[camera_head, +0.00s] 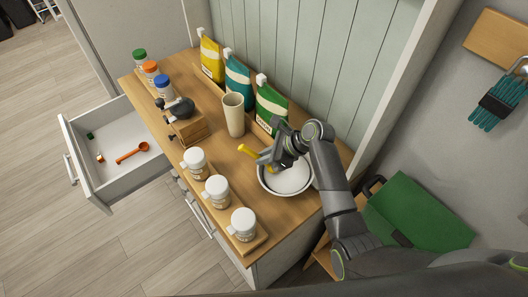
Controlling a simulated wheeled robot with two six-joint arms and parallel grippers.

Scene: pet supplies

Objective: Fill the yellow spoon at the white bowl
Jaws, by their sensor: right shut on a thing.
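The white bowl (262,186) stands on the wooden counter near its right end and is filled with white contents. My right gripper (266,158) is at the bowl's upper left rim, shut on the yellow spoon (247,151). A yellow end of the spoon sticks out to the left of the fingers, past the rim. The rest of the spoon is hidden by the gripper, so I cannot tell whether it touches the contents or holds any. My left gripper is not in view.
A green bag (270,106) and other bags line the wall. White-lidded jars (243,224) stand along the front edge. An open drawer (118,150) at left holds an orange spoon (132,153). A wooden block (190,129) bears a dark object.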

